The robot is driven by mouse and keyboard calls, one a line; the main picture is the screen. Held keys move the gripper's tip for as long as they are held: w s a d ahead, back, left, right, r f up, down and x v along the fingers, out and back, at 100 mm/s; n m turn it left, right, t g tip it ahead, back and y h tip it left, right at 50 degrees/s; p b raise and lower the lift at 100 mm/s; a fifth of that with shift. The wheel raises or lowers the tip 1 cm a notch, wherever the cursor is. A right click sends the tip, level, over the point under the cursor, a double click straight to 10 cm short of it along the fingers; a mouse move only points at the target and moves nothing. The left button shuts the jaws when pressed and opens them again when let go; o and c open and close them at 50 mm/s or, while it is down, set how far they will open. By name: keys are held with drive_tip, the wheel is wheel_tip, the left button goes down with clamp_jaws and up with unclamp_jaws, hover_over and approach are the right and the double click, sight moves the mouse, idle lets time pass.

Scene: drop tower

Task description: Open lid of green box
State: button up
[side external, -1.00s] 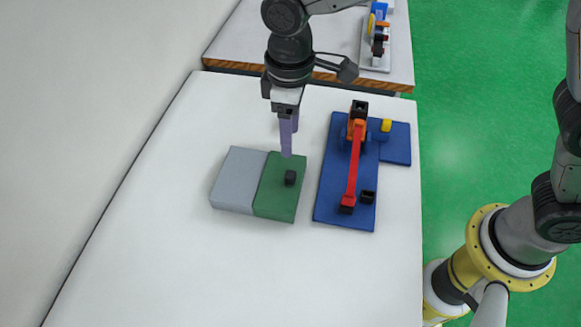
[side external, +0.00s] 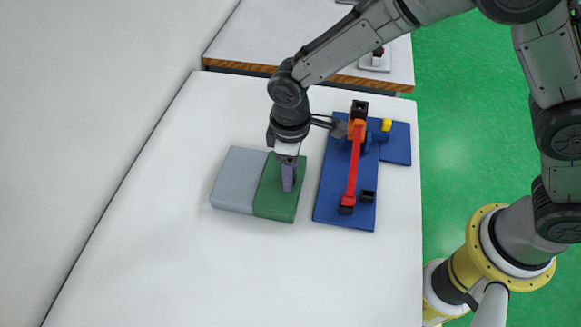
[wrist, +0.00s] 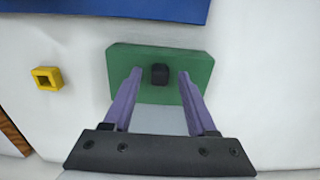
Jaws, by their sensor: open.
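The green box (side external: 272,207) lies on the white table, its green face against a grey block (side external: 234,180) on its left. In the wrist view the green top (wrist: 195,65) carries a small black knob (wrist: 160,74). My gripper (side external: 288,186) is above the green top with its purple fingers pointing down. The wrist view shows my gripper (wrist: 160,76) open, one finger on each side of the knob with gaps between. The knob is hidden behind the fingers in the side view. The box looks closed. I cannot tell whether the fingertips touch it.
A blue board (side external: 330,190) with a red arm (side external: 353,175) and black blocks lies close on the right. A yellow square ring (wrist: 47,78) lies on the table in the wrist view. The table's front left is clear. A second table (side external: 240,45) stands behind.

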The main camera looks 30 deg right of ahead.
clamp_jaws()
idle(1.3)
